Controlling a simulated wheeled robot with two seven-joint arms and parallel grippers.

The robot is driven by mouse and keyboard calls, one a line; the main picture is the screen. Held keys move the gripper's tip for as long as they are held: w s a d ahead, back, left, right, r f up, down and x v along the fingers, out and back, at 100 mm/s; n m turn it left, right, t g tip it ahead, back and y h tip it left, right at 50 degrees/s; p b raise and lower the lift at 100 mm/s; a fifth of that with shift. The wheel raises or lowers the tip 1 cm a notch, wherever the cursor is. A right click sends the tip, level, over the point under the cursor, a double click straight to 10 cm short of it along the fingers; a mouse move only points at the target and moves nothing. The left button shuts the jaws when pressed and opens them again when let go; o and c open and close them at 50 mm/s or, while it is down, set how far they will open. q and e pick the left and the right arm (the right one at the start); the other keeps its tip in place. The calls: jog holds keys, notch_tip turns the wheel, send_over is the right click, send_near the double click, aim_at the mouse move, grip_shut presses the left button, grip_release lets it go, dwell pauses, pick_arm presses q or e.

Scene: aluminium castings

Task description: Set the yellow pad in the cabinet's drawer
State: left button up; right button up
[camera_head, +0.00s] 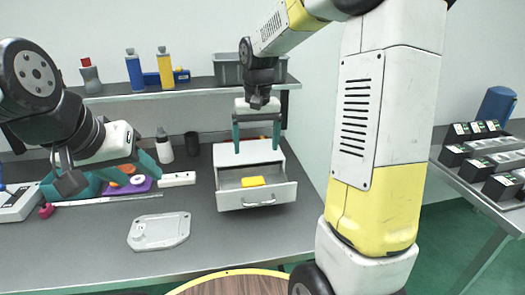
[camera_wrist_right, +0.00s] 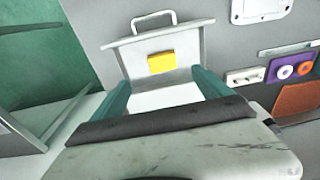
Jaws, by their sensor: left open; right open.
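The yellow pad (camera_head: 253,181) lies inside the open drawer (camera_head: 262,196) of the white cabinet (camera_head: 240,160), flat on its floor. The right wrist view shows the yellow pad (camera_wrist_right: 161,62) in the drawer (camera_wrist_right: 185,65) too, beyond the fingertips. My right gripper (camera_head: 256,146) is open and empty above the cabinet, pointing down, clear of the pad. Its two green fingers (camera_wrist_right: 160,88) stand apart in the right wrist view. My left gripper (camera_head: 112,184) is at the left over the bench, open; no object shows between its fingers.
A light grey plate (camera_head: 160,231) lies on the bench (camera_head: 205,250) left of the drawer. A white power strip (camera_head: 177,179) and a purple tray (camera_head: 128,187) lie behind it. A shelf (camera_head: 190,89) with bottles and a grey bin runs above. Bench in front of the drawer is clear.

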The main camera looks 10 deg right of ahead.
jog(key=s+d+r+t+y, duration=0.1)
jog(key=s+r+t, duration=0.1)
jog(key=s, duration=0.8)
jog(key=s+d+r+t+y, duration=0.1)
jog(key=s+r+t, duration=0.2)
jog(key=s, duration=0.7)
notch_tip(320, 180, up, 2)
jog(key=shift+d+r+n, duration=0.2)
jog(key=shift+d+n, duration=0.1)
